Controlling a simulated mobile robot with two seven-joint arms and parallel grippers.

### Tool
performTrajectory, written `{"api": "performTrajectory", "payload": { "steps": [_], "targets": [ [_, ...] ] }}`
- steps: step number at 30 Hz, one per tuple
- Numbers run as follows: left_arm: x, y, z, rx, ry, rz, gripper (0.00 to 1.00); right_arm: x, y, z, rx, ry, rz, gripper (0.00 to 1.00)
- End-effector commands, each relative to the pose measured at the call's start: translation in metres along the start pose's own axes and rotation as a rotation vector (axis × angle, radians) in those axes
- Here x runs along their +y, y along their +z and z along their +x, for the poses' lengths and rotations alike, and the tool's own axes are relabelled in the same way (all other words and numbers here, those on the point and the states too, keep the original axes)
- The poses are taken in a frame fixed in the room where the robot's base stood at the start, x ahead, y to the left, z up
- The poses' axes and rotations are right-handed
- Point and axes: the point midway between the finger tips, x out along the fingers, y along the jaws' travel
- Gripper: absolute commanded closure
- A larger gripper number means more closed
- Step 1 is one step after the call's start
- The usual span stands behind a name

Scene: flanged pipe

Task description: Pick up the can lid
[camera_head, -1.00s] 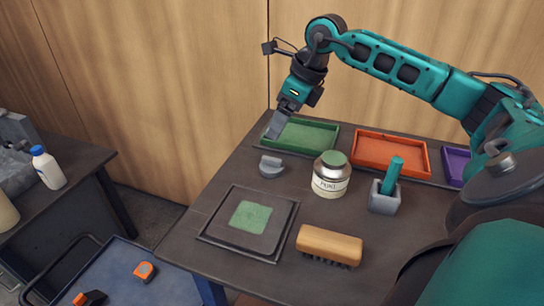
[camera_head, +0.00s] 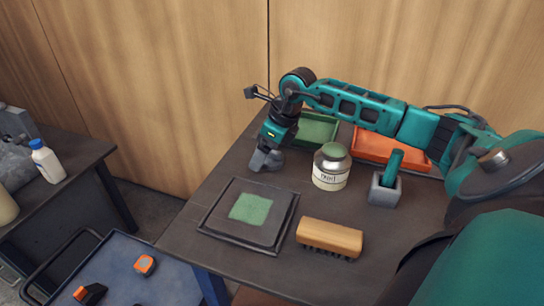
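A pale can (camera_head: 331,176) with a printed label stands upright on the dark table. A green round lid (camera_head: 333,151) sits on its top. My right gripper (camera_head: 265,163) points down to the left of the can, apart from it, over the spot of a small grey rounded piece. The fingers and that piece overlap and look alike, so I cannot tell whether they touch or whether the fingers are open. My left gripper is not in view.
A framed dark tray with a green square (camera_head: 250,208) and a wooden brush (camera_head: 330,237) lie in front. A grey holder with a green-handled item (camera_head: 385,189) stands right of the can. Green (camera_head: 317,129) and orange (camera_head: 371,146) trays are behind, partly under my arm.

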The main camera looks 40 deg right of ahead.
Motion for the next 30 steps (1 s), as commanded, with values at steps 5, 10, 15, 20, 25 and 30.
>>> {"api": "performTrajectory", "payload": {
  "steps": [5, 10, 15, 20, 25, 30],
  "targets": [
    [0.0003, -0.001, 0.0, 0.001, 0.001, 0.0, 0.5, -0.0005, 0.0, 0.0008, 0.0, -0.001, 0.0, 0.13],
    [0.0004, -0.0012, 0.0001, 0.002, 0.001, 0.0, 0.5, -0.0004, 0.0001, 0.0006, 0.0, -0.001, 0.0, 0.27],
    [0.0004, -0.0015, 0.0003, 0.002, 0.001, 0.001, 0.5, -0.0004, 0.0001, 0.0004, 0.0, -0.001, 0.0, 0.43],
    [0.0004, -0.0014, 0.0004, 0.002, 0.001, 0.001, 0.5, -0.0004, 0.0001, 0.0003, 0.0, -0.001, 0.0, 0.58],
    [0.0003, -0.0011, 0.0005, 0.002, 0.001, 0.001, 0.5, -0.0004, 0.0002, 0.0002, -0.001, -0.001, 0.0, 0.66],
    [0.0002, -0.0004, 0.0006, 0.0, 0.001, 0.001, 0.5, -0.0005, 0.0006, -0.0006, -0.001, -0.001, 0.0, 0.67]
  ]
}}
